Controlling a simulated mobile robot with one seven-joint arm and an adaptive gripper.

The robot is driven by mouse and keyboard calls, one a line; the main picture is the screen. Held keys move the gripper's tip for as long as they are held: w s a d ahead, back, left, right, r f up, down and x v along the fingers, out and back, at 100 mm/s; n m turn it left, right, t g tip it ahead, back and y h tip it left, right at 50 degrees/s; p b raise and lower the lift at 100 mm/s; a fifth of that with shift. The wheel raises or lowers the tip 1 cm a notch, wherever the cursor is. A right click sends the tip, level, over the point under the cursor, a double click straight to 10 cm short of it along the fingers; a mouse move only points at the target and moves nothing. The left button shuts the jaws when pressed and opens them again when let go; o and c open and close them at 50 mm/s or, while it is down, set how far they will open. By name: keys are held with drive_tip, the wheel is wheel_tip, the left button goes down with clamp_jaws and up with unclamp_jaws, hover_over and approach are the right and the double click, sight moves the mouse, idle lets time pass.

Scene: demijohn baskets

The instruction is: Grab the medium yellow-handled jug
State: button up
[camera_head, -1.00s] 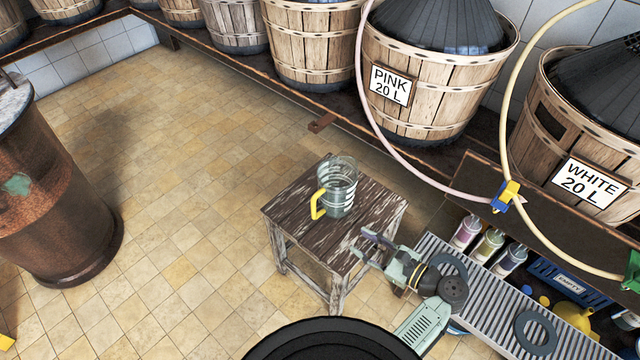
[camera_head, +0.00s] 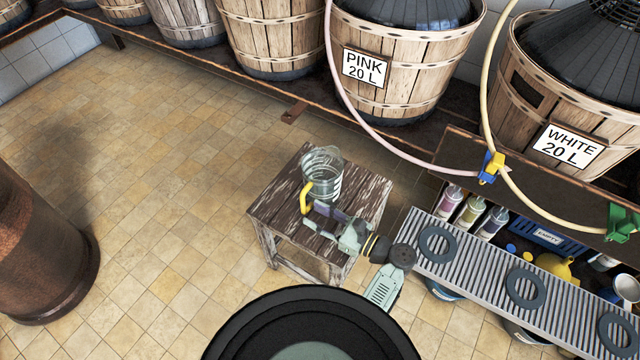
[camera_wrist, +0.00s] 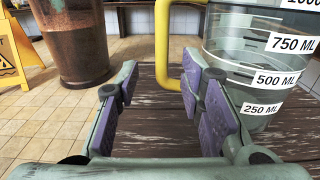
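The clear jug (camera_head: 324,178) with a yellow handle (camera_head: 306,196) stands upright on a worn wooden stool (camera_head: 272,206). In the wrist view the jug (camera_wrist: 262,60) shows volume labels of 250, 500 and 750 ML, with a higher label cut off at the top. Its yellow handle (camera_wrist: 162,60) is ahead of my gripper (camera_wrist: 165,92), which is open with purple pads either side of a gap. In the head view my gripper (camera_head: 314,218) is at the near side of the jug, close to the handle.
A grey slatted shelf (camera_head: 470,262) with dark rings and bottles is at the right. Baskets labelled PINK (camera_head: 392,70) and WHITE (camera_head: 570,120) stand behind, with hoses hanging. A rusty barrel (camera_head: 38,240) is at the left.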

sight(306, 209)
drive_tip(key=p+x, duration=0.1)
drive_tip(key=x, duration=0.3)
drive_tip(key=shift+w+a, duration=0.3)
drive_tip(key=shift+c, duration=0.5)
clamp_jaws()
drive_tip(key=shift+r, duration=0.1)
